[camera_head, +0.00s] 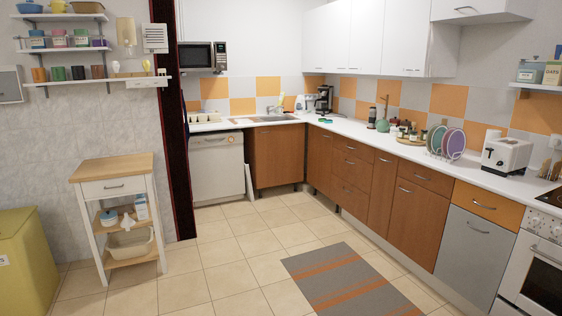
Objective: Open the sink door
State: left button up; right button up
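The sink (265,119) is set in the white worktop at the far back corner. Below it is a brown wooden cabinet door (278,157), which looks shut. Neither of my grippers shows in the head view.
A white dishwasher (217,168) stands left of the sink door, with a thin white strip (249,182) leaning between them. Brown drawers and cabinets (352,172) run along the right. A wooden trolley (112,168) stands at left. The tiled floor (235,225) is clear, with a striped rug (345,280) at right.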

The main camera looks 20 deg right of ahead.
aim_at(280, 149)
jog(key=i+l+z, duration=0.4)
jog(key=i, duration=0.4)
jog(key=i+z, duration=0.4)
jog(key=i, duration=4.2)
